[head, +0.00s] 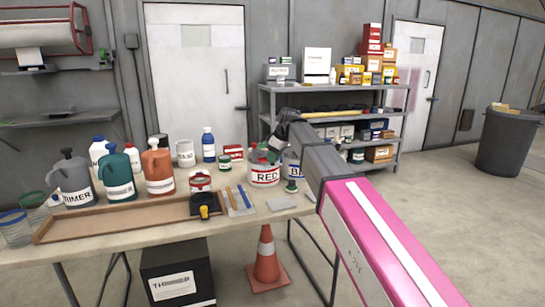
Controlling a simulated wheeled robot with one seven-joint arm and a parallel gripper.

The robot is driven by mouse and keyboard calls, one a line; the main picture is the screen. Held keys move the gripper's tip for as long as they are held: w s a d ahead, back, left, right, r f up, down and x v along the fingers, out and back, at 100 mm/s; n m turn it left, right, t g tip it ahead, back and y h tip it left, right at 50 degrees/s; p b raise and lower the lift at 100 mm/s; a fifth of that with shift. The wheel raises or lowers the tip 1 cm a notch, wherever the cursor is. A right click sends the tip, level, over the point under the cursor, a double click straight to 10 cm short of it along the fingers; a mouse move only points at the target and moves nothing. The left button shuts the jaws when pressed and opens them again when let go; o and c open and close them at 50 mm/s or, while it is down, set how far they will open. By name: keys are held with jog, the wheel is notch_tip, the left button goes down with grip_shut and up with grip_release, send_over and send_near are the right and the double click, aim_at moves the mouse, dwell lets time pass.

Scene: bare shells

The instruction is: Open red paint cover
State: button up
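The red paint can (265,175), white with the word RED on it, stands on the table near its right end. Its top is partly hidden, with green and red parts showing there, and I cannot make out whether the cover is seated. My arm reaches in from the lower right, and my gripper (272,148) points down at the top of this can. The fingers are small, dark and partly hidden, so I cannot tell whether they touch the cover or are open or shut.
A can marked BL (291,167) stands close on the right, partly behind my arm. The table (130,248) also holds several jugs, a wooden tray (130,218) and flat tools. An orange cone (267,262) and a black box (178,275) stand below. A stocked shelf (330,96) is behind.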

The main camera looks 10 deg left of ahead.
jog(key=o, duration=0.4)
jog(key=v, duration=1)
jog(key=shift+d+r, duration=0.15)
jog(key=shift+r, duration=0.25)
